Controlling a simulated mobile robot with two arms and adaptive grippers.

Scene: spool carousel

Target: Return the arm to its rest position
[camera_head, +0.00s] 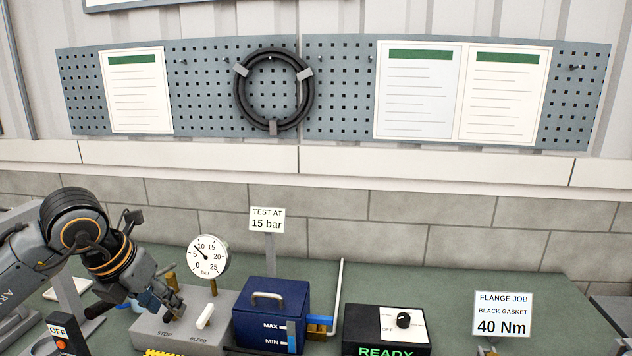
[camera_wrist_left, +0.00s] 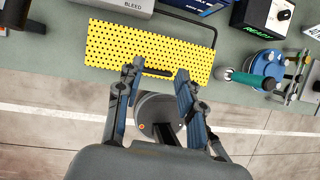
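My left arm comes in from the left edge of the head view. Its gripper (camera_head: 163,303) is over the left part of a grey box marked STOP and BLEED (camera_head: 190,325). In the left wrist view, the gripper (camera_wrist_left: 157,70) has its two blue-grey fingers spread apart, with nothing clearly held between them. Behind the fingertips lies a yellow mat with black dots (camera_wrist_left: 110,45), with a short dark bar (camera_wrist_left: 157,73) in line with the gap. I cannot tell whether the fingers touch anything. My right gripper is not in view.
A gauge (camera_head: 208,256), a blue box with a handle (camera_head: 272,312) and a black READY box (camera_head: 386,328) stand on the green bench (camera_head: 450,290). A 40 Nm sign (camera_head: 503,314) stands at right. A green-handled tool (camera_wrist_left: 248,80) lies near the bench edge.

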